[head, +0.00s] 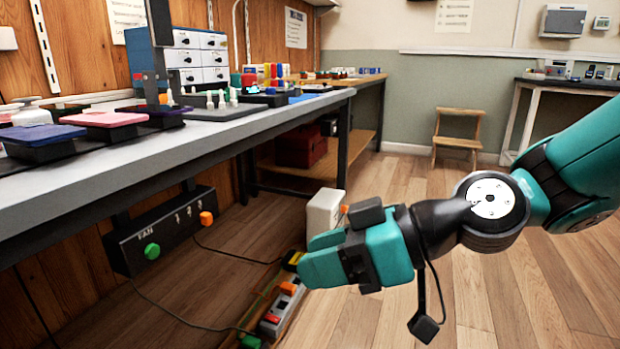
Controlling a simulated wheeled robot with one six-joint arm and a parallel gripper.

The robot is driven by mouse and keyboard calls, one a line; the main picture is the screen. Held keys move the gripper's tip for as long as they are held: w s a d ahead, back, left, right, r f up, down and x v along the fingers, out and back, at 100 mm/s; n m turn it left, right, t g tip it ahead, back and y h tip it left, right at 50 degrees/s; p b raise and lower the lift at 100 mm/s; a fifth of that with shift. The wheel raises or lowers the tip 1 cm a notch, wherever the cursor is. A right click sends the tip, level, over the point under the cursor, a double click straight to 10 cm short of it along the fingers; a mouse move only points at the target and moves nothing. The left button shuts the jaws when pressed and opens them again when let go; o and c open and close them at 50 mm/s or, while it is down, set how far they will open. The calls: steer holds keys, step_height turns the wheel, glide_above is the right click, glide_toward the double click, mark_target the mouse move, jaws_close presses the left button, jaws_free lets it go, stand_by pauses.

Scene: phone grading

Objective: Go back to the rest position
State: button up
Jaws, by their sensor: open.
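My gripper (312,262) is teal and black, at the end of my teal arm that reaches in from the right. It is held in the air over the floor, in front of the bench and apart from it, and it points left. I see nothing between its fingers. The gap between the fingertips is hard to make out from this side.
A long grey workbench (215,140) at the left holds coloured pads, a drawer cabinet (196,58) and small parts. A control box (165,228) hangs below its edge. A white bin (323,213) and power strip (284,303) are behind my gripper. The wooden floor (480,300) is clear at right.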

steer(key=s+d+r+m+g+h+p, duration=0.1)
steer(key=s+d+r+m+h+p, duration=0.35)
steer(key=d, duration=0.25)
steer(key=s+d+r+m+g+h+p, duration=0.1)
steer(key=s+d+r+m+h+p, duration=0.2)
steer(key=s+d+r+h+p, duration=0.25)
step_height(320, 180, up, 34)
steer(key=y+p, duration=0.1)
steer(key=p, duration=3.4)
steer(key=shift+s+d+r+p, duration=0.25)
steer(key=shift+s+d+p, duration=0.1)
steer(key=shift+d, duration=0.1)
steer(key=shift+n, duration=0.25)
